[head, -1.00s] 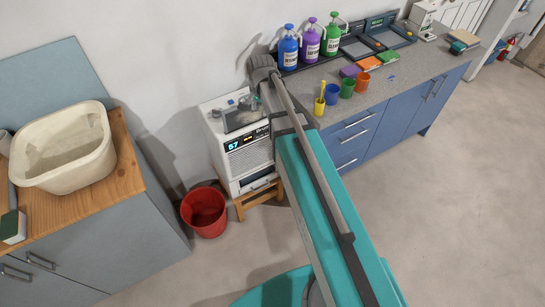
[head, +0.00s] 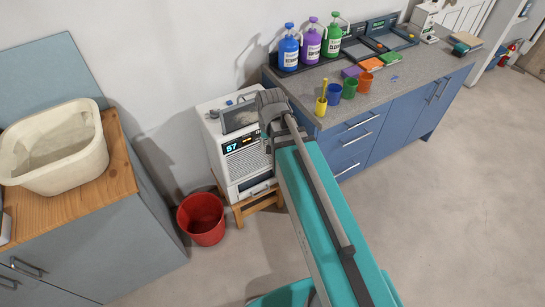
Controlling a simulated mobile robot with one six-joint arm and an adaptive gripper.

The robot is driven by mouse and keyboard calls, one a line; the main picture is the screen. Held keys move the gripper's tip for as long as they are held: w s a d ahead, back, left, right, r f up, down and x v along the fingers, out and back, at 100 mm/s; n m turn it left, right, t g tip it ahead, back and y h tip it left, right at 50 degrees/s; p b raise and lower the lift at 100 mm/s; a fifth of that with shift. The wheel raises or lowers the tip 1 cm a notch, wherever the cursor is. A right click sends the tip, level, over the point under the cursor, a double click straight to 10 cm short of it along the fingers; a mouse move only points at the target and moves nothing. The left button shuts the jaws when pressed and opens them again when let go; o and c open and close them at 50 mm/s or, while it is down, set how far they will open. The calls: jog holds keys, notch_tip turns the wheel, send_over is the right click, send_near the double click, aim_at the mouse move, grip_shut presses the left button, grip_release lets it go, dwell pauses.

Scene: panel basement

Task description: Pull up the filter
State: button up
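The white machine (head: 245,160) with a lit display reading 57 stands against the wall on a wooden stool. A grey framed panel (head: 239,117), which looks like the filter, shows upright at the top of the machine. Its lower edge is not clear, so I cannot tell how far out it is. The end of my arm is at the right side of the panel, over the machine's right top corner. My gripper's fingers are hidden or too small to make out, so I cannot tell whether they touch the panel.
A red bucket (head: 202,220) stands on the floor left of the wooden stool (head: 257,198). A cream tub (head: 62,165) sits on the wooden-topped cabinet at left. The grey counter (head: 410,75) at right holds bottles, cups and trays. The floor at right is clear.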

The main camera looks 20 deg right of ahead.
jog(key=shift+s+f+n+b, duration=0.25)
jog(key=shift+s+f+n, duration=0.15)
jog(key=shift+s, duration=0.3)
jog(key=shift+s+f+n+b, duration=0.2)
jog(key=shift+s+f+n, duration=0.15)
jog(key=shift+s, duration=0.3)
jog(key=shift+r, duration=0.1)
jog(key=w+r+m+t+p, duration=0.1)
jog(key=w+r+m+p, duration=0.6)
jog(key=w, duration=0.5)
jog(key=w+r+m+p, duration=0.7)
jog(key=w+r+p, duration=0.4)
jog(key=w+r, duration=0.1)
jog(key=shift+w+a+t+y+p, duration=0.3)
jog(key=shift+w+a+t, duration=0.1)
jog(key=shift+f, duration=0.15)
jog(key=w+f+b, duration=0.1)
jog(key=f+b, duration=0.8)
jog(key=w+f+b, duration=0.1)
jog(key=f+b, duration=0.3)
jog(key=shift+w+a+f, duration=0.15)
jog(key=shift+w+a, duration=0.15)
jog(key=shift+b, duration=0.3)
jog(key=shift+c, duration=0.2)
